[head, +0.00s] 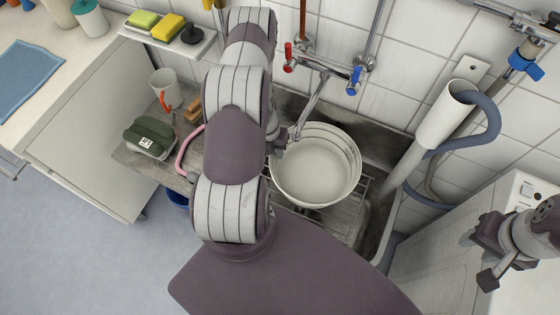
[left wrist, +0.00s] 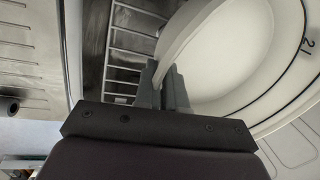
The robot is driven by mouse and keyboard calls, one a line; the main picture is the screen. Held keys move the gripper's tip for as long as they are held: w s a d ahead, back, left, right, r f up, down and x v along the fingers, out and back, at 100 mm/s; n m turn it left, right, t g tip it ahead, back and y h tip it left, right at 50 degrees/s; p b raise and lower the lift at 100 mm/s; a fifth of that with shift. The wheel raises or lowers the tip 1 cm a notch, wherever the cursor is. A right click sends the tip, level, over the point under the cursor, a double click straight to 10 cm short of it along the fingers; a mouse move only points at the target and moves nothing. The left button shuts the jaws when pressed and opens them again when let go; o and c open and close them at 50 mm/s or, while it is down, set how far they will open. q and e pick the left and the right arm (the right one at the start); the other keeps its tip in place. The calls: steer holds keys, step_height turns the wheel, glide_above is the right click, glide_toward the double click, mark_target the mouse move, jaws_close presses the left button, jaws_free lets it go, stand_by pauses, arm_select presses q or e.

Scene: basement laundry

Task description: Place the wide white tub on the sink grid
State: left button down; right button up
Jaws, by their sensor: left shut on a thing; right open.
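The wide white tub (head: 318,172) is upright and empty in the sink basin, over the sink grid (head: 335,222). Grid bars show below and to the right of the tub. I cannot tell whether its base touches the grid. My left gripper (head: 277,146) is shut on the tub's left rim, partly hidden behind my arm. In the left wrist view the gripper (left wrist: 164,84) pinches the rim of the tub (left wrist: 235,60), with bars of the grid (left wrist: 130,45) to its left. My right gripper (head: 474,258) is open and empty at the right, above a white appliance.
Red and blue taps and a spout (head: 318,95) stand close behind the tub. A grey drain hose and white pipe (head: 440,118) are at the right. A mug (head: 166,88), a green item in a dish (head: 149,138) and a pink handle (head: 186,150) are left of the sink.

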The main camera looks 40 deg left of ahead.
arm_select(q)
step_height(320, 180, down, 4)
steer(key=shift+s+r, duration=0.1)
steer(key=shift+f, duration=0.45)
steer(key=c, duration=1.6)
jaws_free()
steer(key=shift+b, duration=0.3)
steer(key=o, duration=0.4)
steer(key=r+p, duration=0.1)
steer(key=r, duration=0.3)
steer(key=a+r, duration=0.1)
steer(key=r, duration=0.3)
steer(key=a+r+p, duration=0.1)
steer(key=r, duration=0.3)
steer(key=shift+s+p, duration=0.3)
steer(key=shift+s, duration=0.1)
